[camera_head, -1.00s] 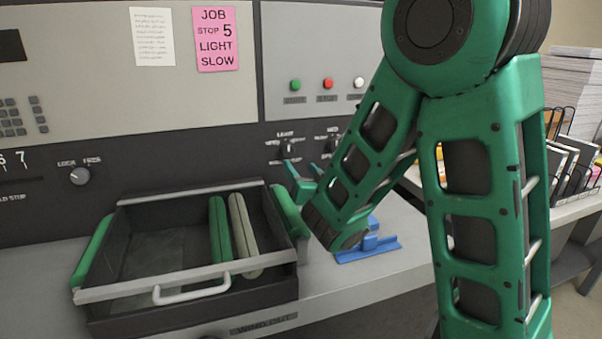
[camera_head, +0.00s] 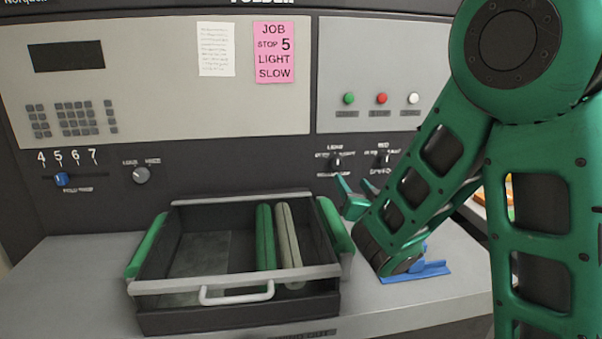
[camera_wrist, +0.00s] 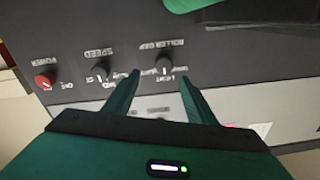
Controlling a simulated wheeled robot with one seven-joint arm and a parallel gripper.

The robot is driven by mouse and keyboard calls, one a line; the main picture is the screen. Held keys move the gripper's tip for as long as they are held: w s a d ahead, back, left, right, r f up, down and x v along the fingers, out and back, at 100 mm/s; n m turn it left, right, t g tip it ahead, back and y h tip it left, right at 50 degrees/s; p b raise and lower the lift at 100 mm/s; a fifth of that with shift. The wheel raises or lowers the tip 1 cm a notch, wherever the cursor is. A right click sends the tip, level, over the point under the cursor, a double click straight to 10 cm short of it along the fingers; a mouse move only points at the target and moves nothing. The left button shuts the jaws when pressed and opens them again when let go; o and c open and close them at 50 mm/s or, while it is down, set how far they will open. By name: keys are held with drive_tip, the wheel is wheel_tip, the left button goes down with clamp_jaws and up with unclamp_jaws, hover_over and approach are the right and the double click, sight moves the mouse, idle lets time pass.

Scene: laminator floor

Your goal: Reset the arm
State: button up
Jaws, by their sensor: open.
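My gripper (camera_head: 356,198) is at the end of my green arm, in front of the dark panel of the machine and right of the dark drawer. In the wrist view my gripper (camera_wrist: 158,95) shows two green fingers spread apart with nothing between them. The fingertips point toward the knobs on the panel, including the roller gap knob (camera_wrist: 165,64) and the speed knob (camera_wrist: 101,69). I cannot tell from the wrist view whether the fingers touch the panel. Part of the gripper is hidden behind my forearm in the head view.
The drawer (camera_head: 235,284) holds a green roller (camera_head: 265,238) and a grey roller (camera_head: 288,236). A blue stand (camera_head: 428,269) sits on the counter close below my forearm. A blue slider knob (camera_head: 62,180) is at the left. A red power knob (camera_wrist: 44,81) shows in the wrist view.

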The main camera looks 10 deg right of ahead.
drive_tip(key=s+d+f+m+g+h, duration=0.2)
drive_tip(key=d+h, duration=0.1)
drive_tip(key=d, duration=0.4)
drive_tip(key=s+d+f+m+g+h, duration=0.2)
drive_tip(key=d+g+h, duration=0.1)
drive_tip(key=d, duration=0.4)
drive_tip(key=s+d+f+g, duration=0.2)
drive_tip(key=s+d, duration=0.1)
drive_tip(key=s, duration=0.2)
drive_tip(key=s+d+f+m+g, duration=0.1)
drive_tip(key=s+d+f+g, duration=0.1)
drive_tip(key=s+d+g, duration=0.1)
drive_tip(key=s+d+f+g, duration=0.2)
drive_tip(key=s+d, duration=0.1)
drive_tip(key=s, duration=0.3)
drive_tip(key=shift+s+f+m, duration=0.2)
drive_tip(key=shift+s+m, duration=0.15)
drive_tip(key=shift+m, duration=0.05)
drive_tip(key=s+a+n+g+y, duration=0.1)
drive_tip(key=s+a+g+y, duration=0.2)
drive_tip(key=s, duration=0.7)
drive_tip(key=s+a+n+g+y, duration=0.1)
drive_tip(key=s+a+g+y, duration=0.1)
drive_tip(key=s, duration=0.9)
drive_tip(key=shift+a+r+g+y, duration=0.4)
drive_tip(key=shift+a+g, duration=0.3)
drive_tip(key=shift+a, duration=0.3)
drive_tip(key=shift+w+f, duration=0.3)
drive_tip(key=shift+w, duration=0.35)
